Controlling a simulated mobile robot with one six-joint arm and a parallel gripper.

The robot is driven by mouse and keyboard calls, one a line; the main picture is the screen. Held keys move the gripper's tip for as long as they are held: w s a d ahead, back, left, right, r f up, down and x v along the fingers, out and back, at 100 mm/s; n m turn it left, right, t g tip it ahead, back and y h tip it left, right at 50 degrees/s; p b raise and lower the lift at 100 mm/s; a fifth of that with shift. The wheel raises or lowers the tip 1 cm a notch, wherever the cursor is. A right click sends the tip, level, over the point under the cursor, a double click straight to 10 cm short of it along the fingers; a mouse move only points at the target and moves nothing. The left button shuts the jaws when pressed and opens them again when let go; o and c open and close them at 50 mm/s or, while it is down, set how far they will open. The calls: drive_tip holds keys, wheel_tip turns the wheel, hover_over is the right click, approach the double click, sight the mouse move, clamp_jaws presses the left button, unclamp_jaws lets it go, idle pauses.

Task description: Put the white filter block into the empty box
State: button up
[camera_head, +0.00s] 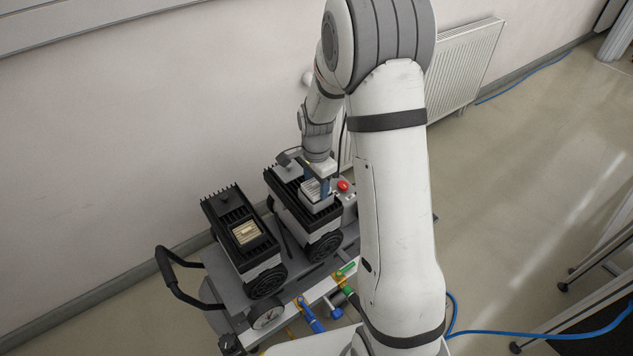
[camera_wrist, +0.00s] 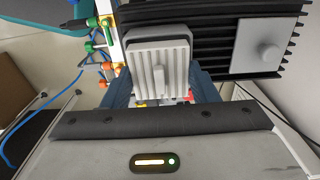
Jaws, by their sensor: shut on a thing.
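The white filter block (camera_wrist: 172,52), ribbed with a raised grip, is between the blue fingers of my gripper (camera_wrist: 160,90) in the wrist view. My gripper (camera_head: 319,183) is shut on it. In the head view the white block (camera_head: 319,198) is at the top of the right black-finned box (camera_head: 284,190). I cannot tell whether it sits in that box or hangs just above it. The left black-finned box (camera_head: 222,207) has a square opening with a pale beige inside (camera_head: 246,232); its contents are too small to make out.
Both boxes stand on a grey cart (camera_head: 233,296) with a black handle (camera_head: 172,280). A red button (camera_head: 343,185) is beside the right box. A grey plate with a knob (camera_wrist: 268,52) is on the finned top. Blue and green fittings (camera_head: 310,315) are in front. The wall is close behind.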

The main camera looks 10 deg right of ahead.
drive_tip(key=shift+f, duration=0.3)
drive_tip(key=o, duration=1)
drive_tip(key=shift+o, duration=0.2)
drive_tip(key=shift+s+r+p, duration=0.1)
drive_tip(key=shift+r+p, duration=0.2)
drive_tip(key=shift+r, duration=3.8)
drive_tip(key=s+r+n+t+p, duration=0.1)
drive_tip(key=s+r+n+p, duration=0.2)
drive_tip(key=s+r+n, duration=0.4)
drive_tip(key=s+r+n+t+p, duration=0.1)
drive_tip(key=s+r+n+p, duration=0.2)
drive_tip(key=s+r+n, duration=0.4)
drive_tip(key=s+r, duration=0.4)
drive_tip(key=s, duration=0.4)
drive_tip(key=shift+s+a+t, duration=0.15)
drive_tip(key=shift+s+t, duration=0.15)
